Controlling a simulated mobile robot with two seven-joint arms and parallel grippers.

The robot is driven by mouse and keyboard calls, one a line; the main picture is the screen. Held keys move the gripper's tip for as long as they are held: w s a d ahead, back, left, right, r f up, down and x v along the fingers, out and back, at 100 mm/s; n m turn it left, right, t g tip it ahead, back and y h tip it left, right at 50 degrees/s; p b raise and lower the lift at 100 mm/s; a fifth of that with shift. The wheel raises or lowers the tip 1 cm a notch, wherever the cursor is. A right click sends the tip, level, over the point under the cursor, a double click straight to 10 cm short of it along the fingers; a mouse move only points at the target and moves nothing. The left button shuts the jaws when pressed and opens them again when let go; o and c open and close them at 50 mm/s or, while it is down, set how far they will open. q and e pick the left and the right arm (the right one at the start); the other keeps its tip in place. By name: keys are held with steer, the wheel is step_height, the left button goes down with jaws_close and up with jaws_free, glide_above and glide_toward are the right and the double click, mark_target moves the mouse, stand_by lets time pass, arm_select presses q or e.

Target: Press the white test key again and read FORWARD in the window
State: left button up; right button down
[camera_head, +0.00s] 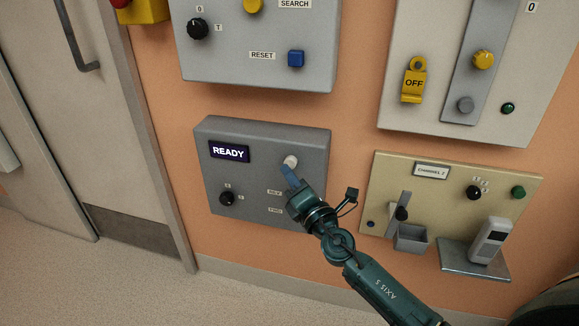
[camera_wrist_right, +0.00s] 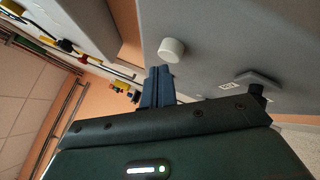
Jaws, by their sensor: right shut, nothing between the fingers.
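The white test key (camera_head: 290,161) sticks out of the grey box (camera_head: 262,142) on the orange wall. It also shows in the right wrist view (camera_wrist_right: 171,49). The window (camera_head: 229,151) at the box's upper left reads READY. My right gripper (camera_head: 287,170) is shut and empty, its blue fingertips just below the white key in the head view. In the right wrist view its fingers (camera_wrist_right: 158,72) end close to the key, with a small gap showing. Contact cannot be made out in the head view. My left gripper is in neither view.
A black knob (camera_head: 227,198) sits at the box's lower left. A larger grey panel with a blue RESET button (camera_head: 296,59) hangs above. A beige CHANNEL 2 panel (camera_head: 450,188) with a white handset (camera_head: 490,240) is to the right. A door (camera_head: 95,120) stands left.

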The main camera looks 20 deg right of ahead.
steer(key=shift+w+d, duration=0.3)
steer(key=shift+w, duration=0.15)
stand_by(0.8)
steer(key=shift+s+a, duration=0.55)
steer(key=shift+s, duration=0.25)
steer(key=s+a+p, duration=0.1)
steer(key=s+a, duration=0.2)
steer(key=s, duration=0.2)
steer(key=shift+a, duration=0.2)
stand_by(0.7)
